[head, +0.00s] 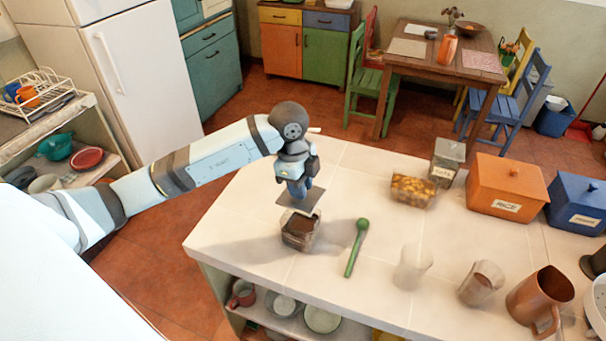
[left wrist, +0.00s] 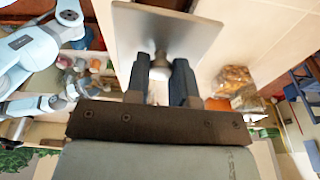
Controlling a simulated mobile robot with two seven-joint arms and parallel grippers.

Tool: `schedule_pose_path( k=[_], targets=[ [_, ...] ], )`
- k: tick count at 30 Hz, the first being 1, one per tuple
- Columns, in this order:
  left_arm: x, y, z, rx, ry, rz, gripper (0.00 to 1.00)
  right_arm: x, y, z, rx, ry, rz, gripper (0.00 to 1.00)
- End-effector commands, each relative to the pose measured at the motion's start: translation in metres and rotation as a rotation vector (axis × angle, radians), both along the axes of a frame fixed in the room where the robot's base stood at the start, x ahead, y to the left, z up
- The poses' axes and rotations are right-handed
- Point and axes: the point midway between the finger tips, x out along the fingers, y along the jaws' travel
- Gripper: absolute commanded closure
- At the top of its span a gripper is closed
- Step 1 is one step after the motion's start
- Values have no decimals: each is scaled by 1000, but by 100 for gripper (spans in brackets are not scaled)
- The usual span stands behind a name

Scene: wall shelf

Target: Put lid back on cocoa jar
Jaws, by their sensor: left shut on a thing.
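The cocoa jar (head: 300,234) is a square clear jar with dark brown contents, standing upright near the counter's left front edge. Its lid (head: 290,201) is a flat square plate, grey in the head view. My left gripper (head: 302,188) is shut on the lid and holds it over the jar. The jar's mouth is partly covered by the lid, and the lid looks apart from the rim. In the left wrist view, my left gripper (left wrist: 161,68) grips the middle of the lid (left wrist: 205,38), which hides the jar.
A green spoon (head: 356,247) lies just right of the jar. Farther right are a glass (head: 411,266), a cup (head: 481,283) and a copper jug (head: 540,298). Behind stand a food-filled container (head: 412,190), another jar (head: 446,161) and an orange rice box (head: 506,188). The counter's back left is clear.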

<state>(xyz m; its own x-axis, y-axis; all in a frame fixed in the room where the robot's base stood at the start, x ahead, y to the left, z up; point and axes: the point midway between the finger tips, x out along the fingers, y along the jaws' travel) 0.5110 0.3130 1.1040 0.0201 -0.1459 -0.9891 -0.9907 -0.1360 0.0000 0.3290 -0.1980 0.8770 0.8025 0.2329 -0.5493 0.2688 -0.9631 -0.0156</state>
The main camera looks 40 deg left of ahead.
Motion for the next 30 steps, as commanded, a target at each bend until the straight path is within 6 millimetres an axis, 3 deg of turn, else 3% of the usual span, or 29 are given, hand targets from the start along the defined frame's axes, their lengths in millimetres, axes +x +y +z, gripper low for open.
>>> schedule_pose_path(
  k=[8,24,30],
  targets=[
    [0,0,-13,0,0,2,100,-3,4,-12,4,8,6,9],
    [0,0,-60,0,0,2,100,0,5,-39,7,0,9,9],
    [0,0,-65,0,0,2,100,0,3,-44,4,3,7,9]
  ],
)
